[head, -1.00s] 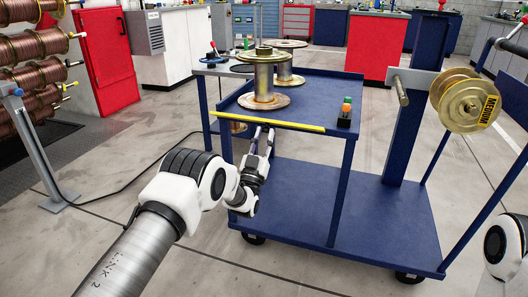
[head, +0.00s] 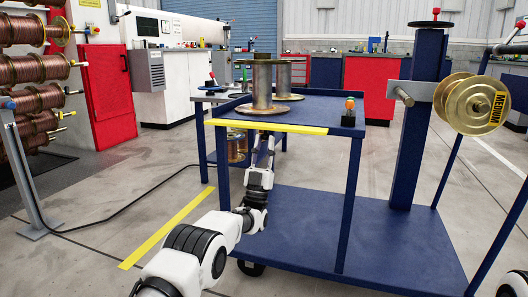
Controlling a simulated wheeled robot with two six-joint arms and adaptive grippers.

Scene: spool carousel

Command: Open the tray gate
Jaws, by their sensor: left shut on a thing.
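The tray gate (head: 285,128) is a yellow bar along the near edge of the blue cart's upper tray (head: 325,113). My left gripper (head: 262,144) reaches up from below to the middle of the bar. Its fingers are shut on the gate, though the fingertips are partly hidden under the bar. A metal spool (head: 262,84) stands upright on the tray just behind the gate, with another spool behind it. My right gripper is not in view.
A blue post (head: 418,125) with a brass spool (head: 472,104) on an arm stands at the right. A small block with green and orange buttons (head: 349,112) sits at the tray's right corner. Spool racks (head: 35,98) stand at left. A yellow strip (head: 165,228) lies on the floor.

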